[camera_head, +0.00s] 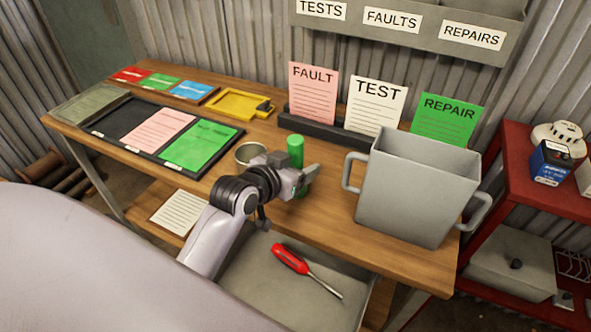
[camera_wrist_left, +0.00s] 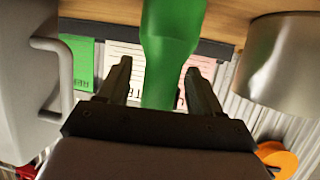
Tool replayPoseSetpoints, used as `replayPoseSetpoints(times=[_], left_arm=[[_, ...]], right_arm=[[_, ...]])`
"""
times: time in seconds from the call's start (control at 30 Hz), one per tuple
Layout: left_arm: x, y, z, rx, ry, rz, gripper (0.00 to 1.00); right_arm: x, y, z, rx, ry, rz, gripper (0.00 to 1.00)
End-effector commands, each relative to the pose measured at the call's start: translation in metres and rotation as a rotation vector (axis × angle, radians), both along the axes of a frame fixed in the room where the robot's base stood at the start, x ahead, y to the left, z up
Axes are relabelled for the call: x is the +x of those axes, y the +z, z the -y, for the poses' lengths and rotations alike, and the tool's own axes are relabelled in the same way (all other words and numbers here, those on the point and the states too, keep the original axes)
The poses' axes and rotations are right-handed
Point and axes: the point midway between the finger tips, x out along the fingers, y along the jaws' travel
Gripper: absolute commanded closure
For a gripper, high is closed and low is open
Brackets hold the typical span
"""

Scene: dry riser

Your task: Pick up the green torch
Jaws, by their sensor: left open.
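The green torch (camera_head: 295,149) stands upright on the wooden bench, its lower part partly hidden behind my left gripper. My left gripper (camera_head: 308,178) is at the torch, in front of it in the head view. In the left wrist view the torch (camera_wrist_left: 168,48) shows between the two open fingers of my left gripper (camera_wrist_left: 158,72), with gaps at its sides. Whether a finger touches it I cannot tell. My right gripper is not in view.
A metal cup (camera_head: 251,154) stands close left of the torch. A large grey two-handled container (camera_head: 415,195) stands to the right. A card holder (camera_head: 325,134) is behind. An open drawer (camera_head: 250,284) below holds a red screwdriver (camera_head: 291,259).

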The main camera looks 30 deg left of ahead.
Motion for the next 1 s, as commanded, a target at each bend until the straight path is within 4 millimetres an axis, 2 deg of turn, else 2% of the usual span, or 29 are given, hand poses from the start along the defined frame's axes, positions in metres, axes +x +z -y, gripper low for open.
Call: replayPoseSetpoints(times=[0.17, 0.43, 0.6, 0.63, 1.0], left_arm=[[0.0116, -0.0037, 0.0011, 0.0, 0.0, 0.002, 0.35], [0.0127, -0.0048, 0.0011, 0.0, 0.0, 0.001, 0.35], [0.0126, -0.0048, 0.001, 0.0, 0.0, 0.001, 0.9], [0.0125, -0.0048, 0.001, 0.0, 0.0, 0.001, 0.95], [0.0129, -0.0001, 0.001, 0.001, 0.0, 0.004, 0.95]], right_arm=[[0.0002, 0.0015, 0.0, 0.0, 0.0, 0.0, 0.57], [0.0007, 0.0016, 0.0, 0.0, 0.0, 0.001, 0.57], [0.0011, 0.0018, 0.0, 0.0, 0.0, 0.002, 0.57], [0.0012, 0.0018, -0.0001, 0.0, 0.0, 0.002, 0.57], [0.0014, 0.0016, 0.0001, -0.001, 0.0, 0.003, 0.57]])
